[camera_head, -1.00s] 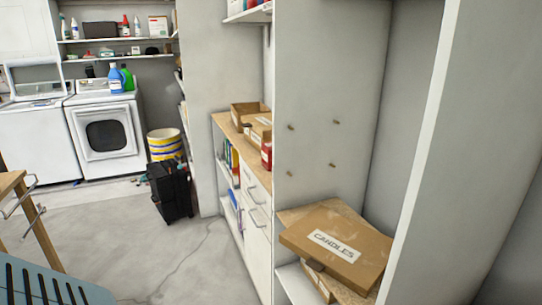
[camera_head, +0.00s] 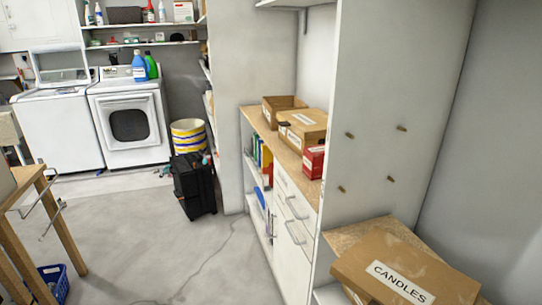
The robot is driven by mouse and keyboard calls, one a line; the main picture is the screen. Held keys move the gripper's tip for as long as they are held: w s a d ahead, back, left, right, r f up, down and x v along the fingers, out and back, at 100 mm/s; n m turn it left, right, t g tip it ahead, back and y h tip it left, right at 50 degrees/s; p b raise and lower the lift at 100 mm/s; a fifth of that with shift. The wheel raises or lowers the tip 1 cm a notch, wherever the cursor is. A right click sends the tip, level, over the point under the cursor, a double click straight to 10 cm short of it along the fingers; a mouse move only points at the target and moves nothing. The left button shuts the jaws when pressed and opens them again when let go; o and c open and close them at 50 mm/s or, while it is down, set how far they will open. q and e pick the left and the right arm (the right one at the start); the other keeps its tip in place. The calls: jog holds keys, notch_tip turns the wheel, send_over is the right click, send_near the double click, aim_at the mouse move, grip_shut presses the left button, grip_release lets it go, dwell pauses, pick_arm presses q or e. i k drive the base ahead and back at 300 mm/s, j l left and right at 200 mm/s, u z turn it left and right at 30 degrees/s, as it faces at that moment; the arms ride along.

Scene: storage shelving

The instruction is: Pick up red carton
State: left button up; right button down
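A small red carton (camera_head: 314,162) with a white label stands on the wooden top of the white cabinet (camera_head: 292,229). It is at the near end of that top, beside the tall white side panel, which is close on its right. A larger brown cardboard box (camera_head: 304,128) is right behind it. Neither of my grippers shows in the view.
A brown box marked CANDLES (camera_head: 405,268) lies on a low shelf at the front right. A wooden table (camera_head: 36,205) stands at the left edge. A black case (camera_head: 194,186) and a yellow-striped bucket (camera_head: 188,136) stand on the floor. The middle floor is clear.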

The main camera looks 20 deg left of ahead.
aim_at(313, 155)
jog(key=u, duration=0.15)
jog(key=i+j+z, duration=0.1)
jog(key=z, duration=0.3)
jog(key=i+j+z, duration=0.1)
jog(key=z, duration=0.3)
jog(key=j+z, duration=0.2)
jog(key=z, duration=0.2)
jog(key=i+j+z, duration=0.1)
jog(key=j+z, duration=0.15)
jog(key=j, duration=0.2)
jog(key=j+z, duration=0.25)
jog(key=j, duration=0.2)
jog(key=j+z, duration=0.15)
jog(key=j, duration=1.3)
